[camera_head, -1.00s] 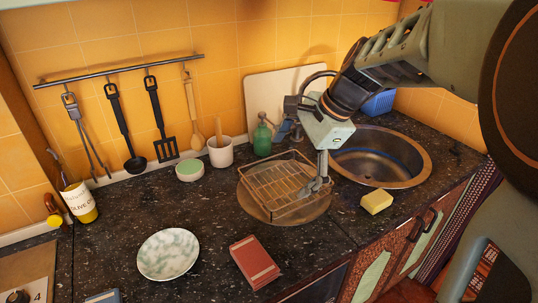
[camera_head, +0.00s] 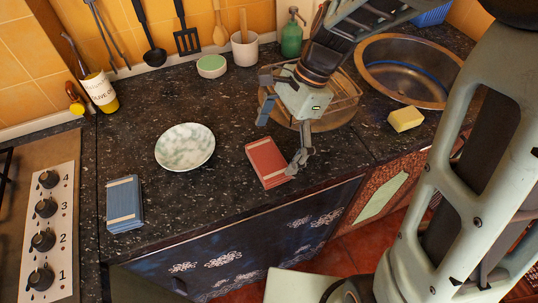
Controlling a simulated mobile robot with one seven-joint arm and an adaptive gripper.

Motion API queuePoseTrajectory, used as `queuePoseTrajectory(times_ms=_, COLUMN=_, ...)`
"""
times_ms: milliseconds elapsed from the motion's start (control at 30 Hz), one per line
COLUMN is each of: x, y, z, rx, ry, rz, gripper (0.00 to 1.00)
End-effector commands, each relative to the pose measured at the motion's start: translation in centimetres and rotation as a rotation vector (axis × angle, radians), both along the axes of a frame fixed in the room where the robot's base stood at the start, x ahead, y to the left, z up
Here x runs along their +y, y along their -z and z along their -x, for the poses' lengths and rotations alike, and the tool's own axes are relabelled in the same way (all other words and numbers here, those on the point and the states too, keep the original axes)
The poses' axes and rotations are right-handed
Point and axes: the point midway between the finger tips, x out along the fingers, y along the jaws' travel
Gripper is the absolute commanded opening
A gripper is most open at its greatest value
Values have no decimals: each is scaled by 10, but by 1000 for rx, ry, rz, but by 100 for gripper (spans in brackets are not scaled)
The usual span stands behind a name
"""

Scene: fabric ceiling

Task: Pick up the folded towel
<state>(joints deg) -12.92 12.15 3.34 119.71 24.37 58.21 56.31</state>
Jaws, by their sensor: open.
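A red folded cloth-like block (camera_head: 265,160) with a pale stripe lies flat near the counter's front edge; it looks like a folded towel. A similar blue folded block (camera_head: 124,208) with pale stripes lies further left, beside the stove. I cannot tell which one the task means. My gripper (camera_head: 281,140) is open and empty, its fingers spread wide. One finger is just right of the red block, overlapping its right edge in the picture; the other is behind it. I cannot tell whether the finger touches it.
A speckled bowl (camera_head: 185,147) sits left of the red block. A wire rack (camera_head: 345,94) on a round board stands behind my gripper. A yellow sponge (camera_head: 405,119) lies by the sink (camera_head: 385,80). Stove knobs (camera_head: 42,241) are at far left.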

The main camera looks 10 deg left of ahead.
Motion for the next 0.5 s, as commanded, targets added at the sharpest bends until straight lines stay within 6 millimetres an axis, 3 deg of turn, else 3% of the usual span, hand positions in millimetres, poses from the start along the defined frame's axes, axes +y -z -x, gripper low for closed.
queuePoseTrajectory(times_ms=200, x=8, y=29, z=7, rx=3, ry=-1, rz=1, gripper=100)
queuePoseTrajectory(times_ms=500, x=9, y=31, z=7, rx=0, ry=0, rz=0, gripper=99)
